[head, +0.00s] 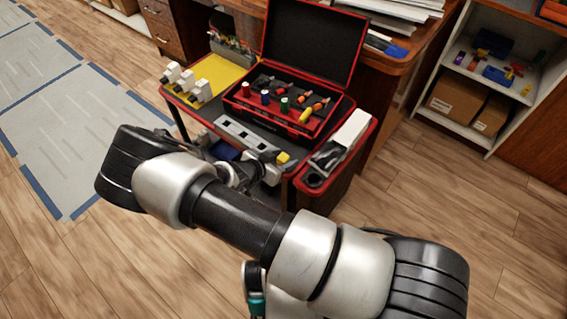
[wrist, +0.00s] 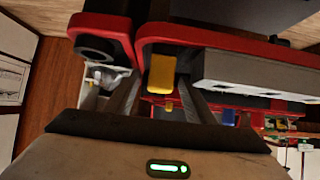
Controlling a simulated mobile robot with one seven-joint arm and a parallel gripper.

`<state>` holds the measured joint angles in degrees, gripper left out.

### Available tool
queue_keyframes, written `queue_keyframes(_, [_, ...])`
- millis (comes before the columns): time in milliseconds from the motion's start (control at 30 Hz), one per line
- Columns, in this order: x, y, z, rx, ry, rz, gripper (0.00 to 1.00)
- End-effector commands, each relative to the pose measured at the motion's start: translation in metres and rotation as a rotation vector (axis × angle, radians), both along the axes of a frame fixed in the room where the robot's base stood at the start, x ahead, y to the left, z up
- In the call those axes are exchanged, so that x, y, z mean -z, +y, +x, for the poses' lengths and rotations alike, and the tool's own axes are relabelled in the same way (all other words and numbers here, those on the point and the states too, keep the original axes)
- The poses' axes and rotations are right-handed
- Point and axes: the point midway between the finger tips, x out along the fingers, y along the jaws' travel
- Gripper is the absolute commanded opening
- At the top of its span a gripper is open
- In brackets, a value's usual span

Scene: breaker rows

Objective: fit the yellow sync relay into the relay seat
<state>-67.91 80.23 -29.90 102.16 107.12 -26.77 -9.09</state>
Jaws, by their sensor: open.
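The yellow sync relay (head: 283,158) is a small yellow block at the front edge of the red-rimmed cart, right of a grey strip with dark openings (head: 247,136). In the wrist view the relay (wrist: 161,72) shows between my two fingers. My gripper (wrist: 160,88) is open, with a finger on each side of the relay's outline; I cannot tell whether either touches it. In the head view my arm hides most of my gripper. The grey strip (wrist: 255,70) also shows at the right of the wrist view. I cannot tell which opening is the relay seat.
An open toolbox (head: 318,58) with coloured-handled tools stands behind the strip. White breaker-like blocks stand on a yellow mat (head: 228,72) at left. A side tray with a round holder (head: 313,180) and a white box (head: 352,128) lies at right. Floor is clear beyond.

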Motion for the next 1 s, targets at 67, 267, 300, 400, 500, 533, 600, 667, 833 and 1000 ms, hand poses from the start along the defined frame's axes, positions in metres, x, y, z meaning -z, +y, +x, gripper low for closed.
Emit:
queue_keyframes(67, [0.0, 0.0, 0.001, 0.0, 0.001, 0.001, 0.49])
queue_keyframes(267, [0.0, 0.0, 0.0, 0.0, 0.001, 0.001, 0.39])
queue_keyframes(300, [0.0, 0.0, 0.0, 0.0, 0.001, 0.001, 0.32])
queue_keyframes(400, [0.0, 0.0, 0.0, 0.0, 0.001, 0.001, 0.15])
queue_keyframes(500, [0.0, 0.0, 0.0, 0.0, 0.0, 0.0, 0.0])
queue_keyframes(533, [0.0, 0.0, 0.0, 0.0, 0.0, 0.0, 0.0])
queue_keyframes(600, [0.0, 0.0, 0.0, 0.0, 0.0, 0.0, 0.0])
queue_keyframes(667, [0.0, 0.0, 0.0, 0.0, 0.0, 0.0, 0.0])
queue_keyframes(833, [-0.008, 0.0, 0.001, 0.0, -0.001, 0.001, 0.0])
queue_keyframes(1000, [-0.033, 0.001, 0.001, 0.001, -0.001, 0.004, 0.0])
